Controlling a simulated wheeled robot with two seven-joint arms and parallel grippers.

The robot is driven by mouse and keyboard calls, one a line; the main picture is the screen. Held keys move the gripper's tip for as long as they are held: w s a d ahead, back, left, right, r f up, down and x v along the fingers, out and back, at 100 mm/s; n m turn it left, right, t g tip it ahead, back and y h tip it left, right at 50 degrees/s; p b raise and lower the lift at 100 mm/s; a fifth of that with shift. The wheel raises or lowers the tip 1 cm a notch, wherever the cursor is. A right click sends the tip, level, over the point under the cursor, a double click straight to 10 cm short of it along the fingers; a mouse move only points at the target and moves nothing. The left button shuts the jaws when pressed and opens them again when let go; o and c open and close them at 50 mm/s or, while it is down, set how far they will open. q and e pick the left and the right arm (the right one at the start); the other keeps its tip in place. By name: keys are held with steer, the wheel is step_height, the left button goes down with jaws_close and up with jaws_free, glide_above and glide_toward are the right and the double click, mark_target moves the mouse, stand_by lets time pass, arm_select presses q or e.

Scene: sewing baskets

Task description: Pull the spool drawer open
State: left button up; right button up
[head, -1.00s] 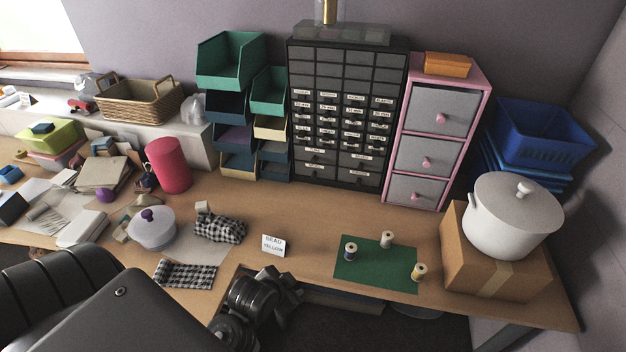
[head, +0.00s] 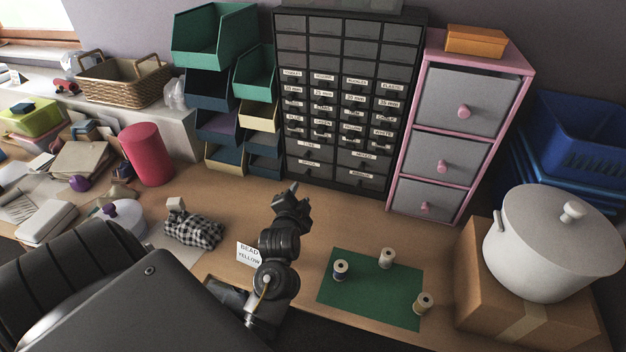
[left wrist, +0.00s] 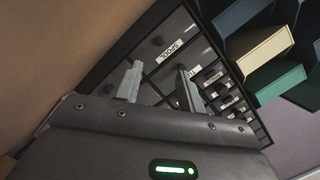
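The spool drawer (left wrist: 193,27) is a grey drawer with a white label, at the lower corner of the dark cabinet, and its front looks shut. In the head view I take it as the bottom-left wide drawer (head: 307,172), whose label is too small to read surely. My left gripper (head: 293,189) is raised over the table in front of the cabinet's lower left. In the left wrist view its two fingers (left wrist: 158,86) are apart with nothing between them. They point at the cabinet's lower drawers and appear short of them. My right gripper is not in view.
Green and blue stacked bins (head: 215,110) stand left of the cabinet, a pink-framed drawer unit (head: 432,130) right of it. A green mat (head: 350,293) with thread spools, a small card (head: 248,253) and checked cloth (head: 193,231) lie nearer. Table before the cabinet is mostly clear.

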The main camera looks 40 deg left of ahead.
mark_target(307, 176)
arm_select(q)
steer(key=shift+w+a+f+b, duration=0.15)
steer(key=shift+f+b, duration=0.25)
steer(key=shift+f, duration=0.05)
steer(key=x, duration=1)
steer(key=shift+w+a, duration=0.25)
steer(key=shift+w, duration=0.1)
jaws_close()
